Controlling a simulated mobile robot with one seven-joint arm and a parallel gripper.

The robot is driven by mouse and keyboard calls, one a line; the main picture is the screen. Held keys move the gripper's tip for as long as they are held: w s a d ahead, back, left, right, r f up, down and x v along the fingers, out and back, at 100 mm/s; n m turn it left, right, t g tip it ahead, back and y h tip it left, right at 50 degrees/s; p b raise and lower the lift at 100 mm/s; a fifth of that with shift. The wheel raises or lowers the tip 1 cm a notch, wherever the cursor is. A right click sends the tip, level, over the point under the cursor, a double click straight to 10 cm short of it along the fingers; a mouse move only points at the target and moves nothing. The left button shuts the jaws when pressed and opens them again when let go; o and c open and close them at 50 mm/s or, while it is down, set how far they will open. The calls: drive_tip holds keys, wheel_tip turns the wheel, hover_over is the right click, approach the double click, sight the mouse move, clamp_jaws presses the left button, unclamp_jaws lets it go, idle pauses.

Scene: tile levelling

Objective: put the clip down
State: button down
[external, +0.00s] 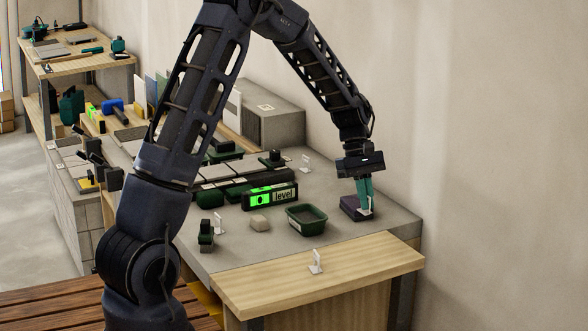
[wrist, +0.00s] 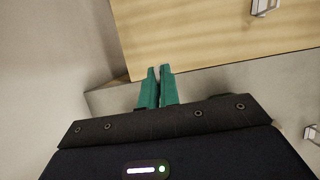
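My gripper (external: 365,198) points straight down at the right end of the grey worktop, its teal fingers close together. A small white clip (external: 365,212) shows at the fingertips, by a low dark purple block (external: 350,207). I cannot tell whether the clip touches the block. In the wrist view my gripper (wrist: 158,70) has a narrow gap between the fingertips, with a pale bit of the clip in it; most of the clip is hidden.
A dark green tray (external: 306,220), a pale lump (external: 260,223) and a level with a green display (external: 269,196) stand left of my gripper. Other white clips stand on the wooden front board (external: 316,262) and on the worktop (external: 305,162). A wall rises behind on the right.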

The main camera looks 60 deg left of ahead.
drive_tip(key=shift+f, duration=3.4)
drive_tip(key=shift+f, duration=0.1)
drive_tip(key=c, duration=1.6)
unclamp_jaws()
drive_tip(key=shift+c, duration=0.2)
